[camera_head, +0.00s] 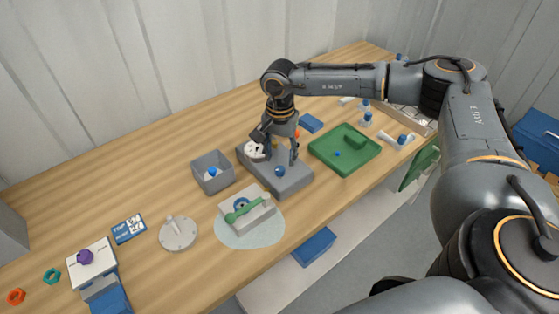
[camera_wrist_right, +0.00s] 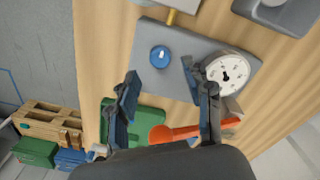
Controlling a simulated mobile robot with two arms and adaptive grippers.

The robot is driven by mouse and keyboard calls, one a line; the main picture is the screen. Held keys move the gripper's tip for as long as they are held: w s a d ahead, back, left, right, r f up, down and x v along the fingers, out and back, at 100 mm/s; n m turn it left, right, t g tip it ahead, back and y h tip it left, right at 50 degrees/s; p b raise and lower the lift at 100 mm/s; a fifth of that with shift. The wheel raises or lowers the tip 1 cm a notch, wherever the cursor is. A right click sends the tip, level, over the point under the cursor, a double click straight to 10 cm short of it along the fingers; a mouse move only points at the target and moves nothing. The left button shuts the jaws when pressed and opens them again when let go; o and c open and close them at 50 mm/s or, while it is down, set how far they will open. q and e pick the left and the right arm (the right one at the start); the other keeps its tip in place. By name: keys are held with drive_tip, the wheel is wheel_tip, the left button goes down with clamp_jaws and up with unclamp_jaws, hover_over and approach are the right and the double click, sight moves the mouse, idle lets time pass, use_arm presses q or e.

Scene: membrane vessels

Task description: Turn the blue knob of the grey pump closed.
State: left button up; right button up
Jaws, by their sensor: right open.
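The grey pump (camera_head: 290,184) is a flat block on the wooden table, with a round blue knob (camera_head: 280,171) on its top near the front edge. In the right wrist view the knob (camera_wrist_right: 160,56) carries a small light mark. A white round dial (camera_head: 254,151) sits at the pump's other end and also shows in the wrist view (camera_wrist_right: 226,72). My right gripper (camera_head: 276,148) is open and empty above the pump. In the wrist view its fingers stand apart, with the knob beyond the gap between the tips, not touched. My left gripper is in neither view.
An orange-red lever (camera_wrist_right: 178,132) lies close below the right gripper. A grey bin (camera_head: 212,183) stands left of the pump, a green tray (camera_head: 345,165) right. A white block with a green handle (camera_head: 250,208) sits in front. Bare table lies at the back left.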

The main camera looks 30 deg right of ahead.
sight(280, 168)
wheel_tip(280, 168, down, 4)
drive_tip(key=shift+s+r+p, duration=0.1)
drive_tip(key=shift+r+p, duration=0.15)
drive_tip(key=shift+p, duration=0.05)
drive_tip(key=shift+f, duration=0.4)
drive_tip(key=shift+c, duration=0.2)
clamp_jaws()
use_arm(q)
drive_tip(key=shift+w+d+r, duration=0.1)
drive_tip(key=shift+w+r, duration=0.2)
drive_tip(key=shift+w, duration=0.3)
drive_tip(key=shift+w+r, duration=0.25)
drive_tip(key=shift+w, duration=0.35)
